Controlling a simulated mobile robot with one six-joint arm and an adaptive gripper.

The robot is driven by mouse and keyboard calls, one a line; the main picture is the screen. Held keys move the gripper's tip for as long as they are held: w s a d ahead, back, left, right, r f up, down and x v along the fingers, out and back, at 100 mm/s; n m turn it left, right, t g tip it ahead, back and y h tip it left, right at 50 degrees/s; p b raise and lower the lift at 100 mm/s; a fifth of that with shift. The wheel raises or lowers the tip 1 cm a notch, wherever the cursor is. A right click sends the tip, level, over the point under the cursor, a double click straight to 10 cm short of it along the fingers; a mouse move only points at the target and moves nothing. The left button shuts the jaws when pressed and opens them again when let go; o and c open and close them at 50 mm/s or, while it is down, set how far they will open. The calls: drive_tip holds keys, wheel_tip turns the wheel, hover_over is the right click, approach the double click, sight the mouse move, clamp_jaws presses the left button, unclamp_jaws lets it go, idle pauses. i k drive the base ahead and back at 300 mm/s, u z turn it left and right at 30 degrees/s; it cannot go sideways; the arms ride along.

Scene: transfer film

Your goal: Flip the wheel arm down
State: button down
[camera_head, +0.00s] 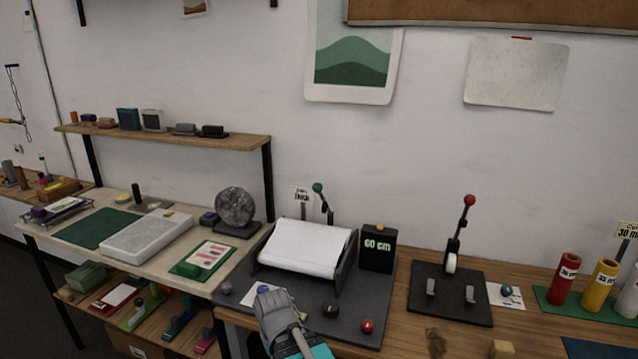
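A black stand (450,310) on the wooden table at the right carries an upright dark arm with a red knob (469,200) on top. A small white wheel (451,263) sits low on this arm, above the base plate. Another lever, with a green knob (317,187), stands up behind the white sheet machine. My gripper (268,296) is grey and low in the middle, over the front of that machine's dark base. It is left of the red-knobbed arm and well apart from it. Its fingers are seen from behind, and their opening is hidden.
The machine (345,272) with a white sheet and a black "60 cm" box (378,250) stand between my gripper and the red-knobbed arm. Black (330,309) and red (367,326) knobs lie right of my gripper. Red and yellow rolls (565,282) stand far right.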

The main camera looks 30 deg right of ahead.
sight(317, 187)
drive_tip(key=u, duration=0.2)
drive_tip(key=k, duration=1.25)
drive_tip(key=z, duration=0.6)
drive_tip(key=i, duration=1)
drive_tip(key=u, duration=0.05)
